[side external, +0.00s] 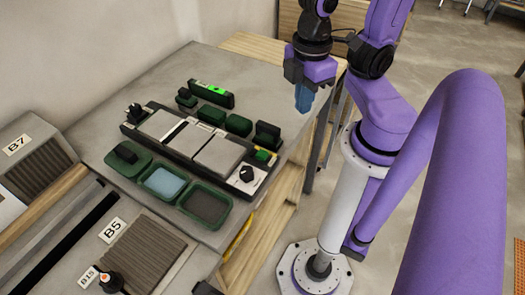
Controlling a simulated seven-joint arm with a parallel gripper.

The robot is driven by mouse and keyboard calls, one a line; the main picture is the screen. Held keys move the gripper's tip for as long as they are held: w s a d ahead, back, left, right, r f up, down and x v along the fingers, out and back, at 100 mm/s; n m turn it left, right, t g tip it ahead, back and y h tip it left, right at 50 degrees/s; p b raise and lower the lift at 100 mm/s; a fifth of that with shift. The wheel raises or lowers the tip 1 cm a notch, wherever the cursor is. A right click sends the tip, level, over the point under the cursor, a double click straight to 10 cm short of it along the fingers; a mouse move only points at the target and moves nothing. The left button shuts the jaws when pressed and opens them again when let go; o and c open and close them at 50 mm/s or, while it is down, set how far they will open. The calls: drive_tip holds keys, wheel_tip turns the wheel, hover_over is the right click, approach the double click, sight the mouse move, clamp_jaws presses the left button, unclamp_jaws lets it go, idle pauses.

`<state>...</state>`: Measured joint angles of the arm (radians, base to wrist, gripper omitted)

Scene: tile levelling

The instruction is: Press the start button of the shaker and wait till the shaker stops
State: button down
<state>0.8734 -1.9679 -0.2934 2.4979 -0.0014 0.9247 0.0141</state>
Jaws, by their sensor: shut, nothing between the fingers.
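The shaker seems to be the long black device (172,148) on the grey worktop, carrying light grey tiles. At its right end is a pale panel with a black knob (246,174) and a small green button (262,156); I cannot read any label, so I cannot be sure this is the start button. My gripper (303,108), with blue fingertips, is shut and empty. It points down above the right edge of the worktop, up and to the right of the panel in the picture, apart from the device. Whether the shaker is running does not show.
Green trays (208,206) line the front of the device, one with pale blue content. Behind it are a dark green tool with a bright green display (211,93) and several dark green blocks (238,125). The worktop (110,115) is bare at back left. Bins labelled B7 and B5 stand lower left.

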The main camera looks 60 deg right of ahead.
drive_tip(key=w+a+m+h, duration=0.1)
drive_tip(key=w+m+h, duration=0.1)
drive_tip(key=w, duration=0.1)
drive_tip(key=m+g+h, duration=0.4)
drive_tip(key=m+h, duration=0.2)
drive_tip(key=h, duration=0.1)
hover_over(260, 156)
drive_tip(key=shift+w+f, duration=0.1)
drive_tip(key=shift+f, duration=0.55)
drive_tip(key=shift+f, duration=4.4)
drive_tip(key=shift+f, duration=0.15)
drive_tip(key=shift+f, duration=0.3)
